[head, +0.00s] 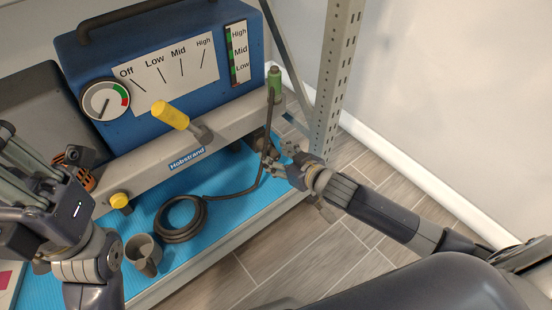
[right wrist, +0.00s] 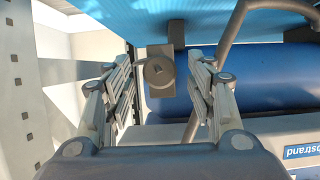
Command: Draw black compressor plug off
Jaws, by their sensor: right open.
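In the right wrist view a dark grey round plug-like piece (right wrist: 158,74) sits against a square grey plate, between the two finger pairs of my right gripper (right wrist: 160,85). The fingers are apart, one on each side, and do not appear closed on it. In the head view my right gripper (head: 272,158) is below the right end of the compressor's grey front bar; the plug is not clear there. The blue compressor (head: 150,120) stands on the rack. A black cable (head: 183,236) lies coiled and runs up to the gripper area. My left gripper (head: 35,165) is at the left; its opening is unclear.
A yellow-handled lever (head: 170,115) and a yellow knob (head: 119,200) are on the compressor front. A green-topped piece (head: 274,82) stands at the bar's right end. A grey cup-like piece (head: 143,252) sits on the blue mat (head: 220,203). A perforated rack post (head: 333,80) stands close right.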

